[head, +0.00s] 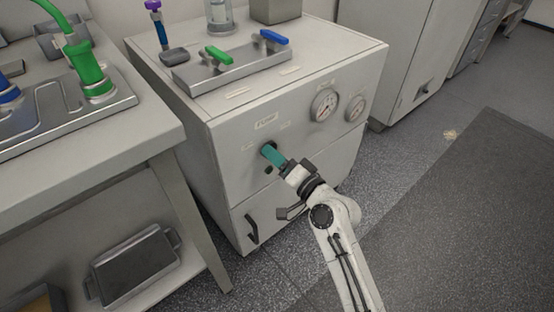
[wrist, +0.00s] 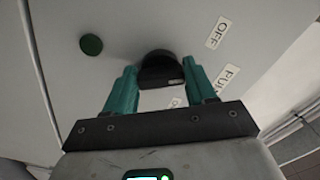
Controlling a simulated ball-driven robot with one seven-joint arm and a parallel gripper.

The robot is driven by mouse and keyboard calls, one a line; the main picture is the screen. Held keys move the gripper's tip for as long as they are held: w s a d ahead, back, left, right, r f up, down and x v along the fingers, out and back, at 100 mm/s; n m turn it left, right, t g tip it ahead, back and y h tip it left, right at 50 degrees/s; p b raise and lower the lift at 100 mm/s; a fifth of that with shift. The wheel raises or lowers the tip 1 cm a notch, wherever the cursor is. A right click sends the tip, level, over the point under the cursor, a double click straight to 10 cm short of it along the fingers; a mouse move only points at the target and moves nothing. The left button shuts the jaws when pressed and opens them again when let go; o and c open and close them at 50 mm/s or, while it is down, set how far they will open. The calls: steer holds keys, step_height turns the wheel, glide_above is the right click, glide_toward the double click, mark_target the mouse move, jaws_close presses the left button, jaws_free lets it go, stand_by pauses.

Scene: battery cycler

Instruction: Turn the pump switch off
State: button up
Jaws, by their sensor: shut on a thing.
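The pump switch is a black rotary knob (wrist: 158,70) on the front panel of a grey cabinet, in the middle of the wrist view. My gripper (wrist: 160,74) has its two teal fingers on either side of the knob and is shut on it. A label reading OFF (wrist: 218,32) lies to the upper right of the knob. Another label (wrist: 227,79), partly cut off by my finger, seems to read PUMP. In the head view my gripper (head: 270,153) reaches the panel below the PUMP label (head: 265,121) and mostly hides the knob. The knob's exact setting is hard to tell.
A round dark green button or lamp (wrist: 91,44) sits beside the knob. Two gauges (head: 324,104) are on the panel to the right. Blue and green valve handles (head: 275,37) stand on the cabinet top. A bench (head: 150,135) stands at left. Floor at right is clear.

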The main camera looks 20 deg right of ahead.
steer(key=shift+f, duration=0.1)
steer(key=o, duration=1)
steer(key=shift+o, duration=0.2)
steer(key=shift+s, duration=0.1)
steer(key=v, duration=1)
steer(key=shift+s+d, duration=0.15)
steer(key=shift+s, duration=0.15)
